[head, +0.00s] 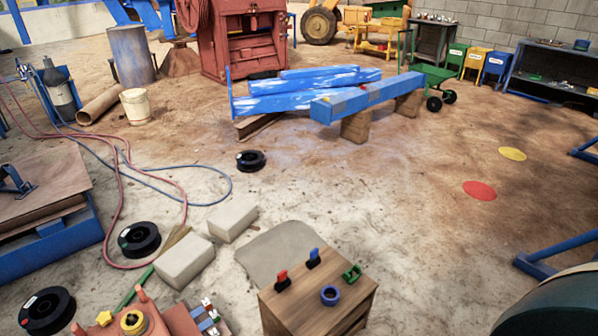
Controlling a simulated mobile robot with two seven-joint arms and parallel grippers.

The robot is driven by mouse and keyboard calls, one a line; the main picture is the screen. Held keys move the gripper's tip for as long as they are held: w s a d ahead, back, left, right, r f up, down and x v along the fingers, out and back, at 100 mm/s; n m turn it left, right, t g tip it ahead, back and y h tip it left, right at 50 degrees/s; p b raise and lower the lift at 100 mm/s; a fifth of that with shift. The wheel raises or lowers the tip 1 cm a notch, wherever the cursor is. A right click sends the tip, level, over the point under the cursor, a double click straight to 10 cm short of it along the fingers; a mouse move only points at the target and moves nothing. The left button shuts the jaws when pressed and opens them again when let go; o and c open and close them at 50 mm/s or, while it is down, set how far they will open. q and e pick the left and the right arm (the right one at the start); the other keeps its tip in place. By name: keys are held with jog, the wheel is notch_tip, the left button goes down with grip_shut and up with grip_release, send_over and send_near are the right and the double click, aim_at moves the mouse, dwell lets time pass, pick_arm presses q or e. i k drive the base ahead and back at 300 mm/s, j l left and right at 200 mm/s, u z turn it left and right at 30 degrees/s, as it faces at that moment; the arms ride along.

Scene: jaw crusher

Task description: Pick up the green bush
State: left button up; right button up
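A small green piece (352,272), which looks like the green bush, is on the top of a wooden block (318,283) at the bottom centre of the head view. It is near the right back edge of that top, and its exact shape is too small to tell. A blue ring-shaped bush (330,295) lies in front of it and to the left, apart from it. Neither of my grippers is in view.
A red-handled piece (282,280) and a blue-handled piece (313,258) stand on the same block top. Pale blocks (184,261), black spools (139,239) and hoses lie on the floor to the left. A dark rounded body (555,305) fills the bottom right corner. Floor right of the block is clear.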

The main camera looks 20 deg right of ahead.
aim_at(346, 275)
jog(key=z, duration=1.25)
